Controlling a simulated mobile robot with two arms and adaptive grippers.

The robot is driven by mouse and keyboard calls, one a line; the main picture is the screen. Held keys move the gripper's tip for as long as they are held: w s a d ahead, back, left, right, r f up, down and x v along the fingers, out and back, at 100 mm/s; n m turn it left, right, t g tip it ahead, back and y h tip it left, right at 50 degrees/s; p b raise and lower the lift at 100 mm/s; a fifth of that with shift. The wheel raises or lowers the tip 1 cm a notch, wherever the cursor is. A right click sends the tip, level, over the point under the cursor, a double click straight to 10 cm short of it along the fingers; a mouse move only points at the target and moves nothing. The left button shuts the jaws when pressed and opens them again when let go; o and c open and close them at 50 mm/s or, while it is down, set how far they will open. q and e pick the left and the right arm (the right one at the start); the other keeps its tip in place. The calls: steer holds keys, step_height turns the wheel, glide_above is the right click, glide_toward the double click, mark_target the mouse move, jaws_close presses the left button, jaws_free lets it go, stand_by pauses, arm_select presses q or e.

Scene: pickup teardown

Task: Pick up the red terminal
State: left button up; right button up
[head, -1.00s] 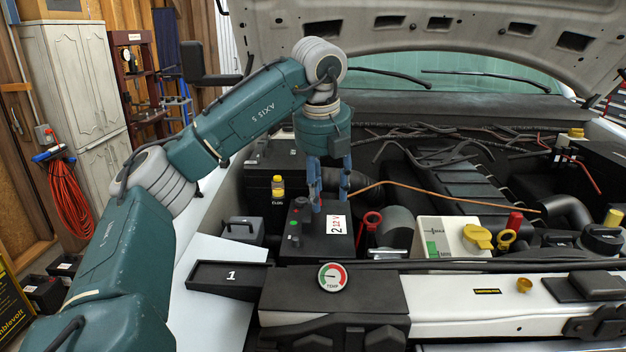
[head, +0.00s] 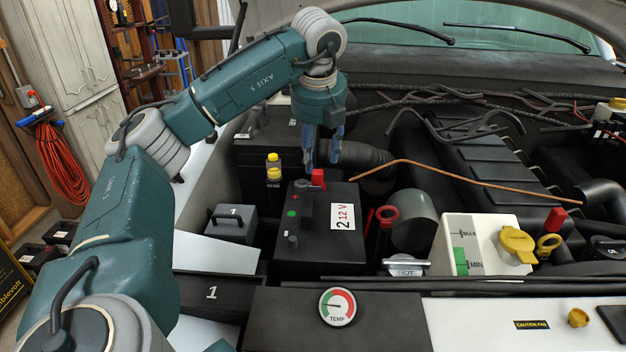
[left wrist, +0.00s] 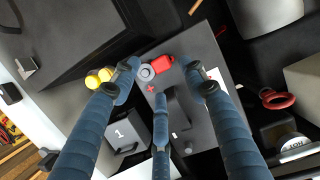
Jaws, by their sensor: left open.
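The red terminal (head: 318,178) is a small red cap at the back edge of the black battery (head: 270,258) labelled "2 12 V". It also shows in the left wrist view (left wrist: 163,63), beside a round grey post and a red plus mark. My left gripper (head: 322,160) is open and points down just above and behind the terminal. In the left wrist view my left gripper (left wrist: 159,78) has blue fingers spread around the terminal area, with nothing between them held. Whether any finger touches the terminal I cannot tell. My right gripper is in neither view.
A grey box marked 1 (head: 235,222) sits nearby, with a black tray marked 1 (head: 205,298) in front. A copper rod (head: 440,172) runs right. A white reservoir (head: 470,240) stands to the right.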

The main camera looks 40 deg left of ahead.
mark_target(318, 171)
arm_select(q)
steer(key=p+x, duration=0.2)
steer(key=x, duration=0.2)
steer(key=shift+a+f, duration=0.1)
steer(key=shift+f, duration=0.4)
steer(key=c, duration=0.8)
jaws_close()
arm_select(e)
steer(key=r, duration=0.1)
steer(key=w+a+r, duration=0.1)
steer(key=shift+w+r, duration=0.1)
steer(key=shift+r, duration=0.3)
arm_select(q)
steer(key=shift+r, duration=0.15)
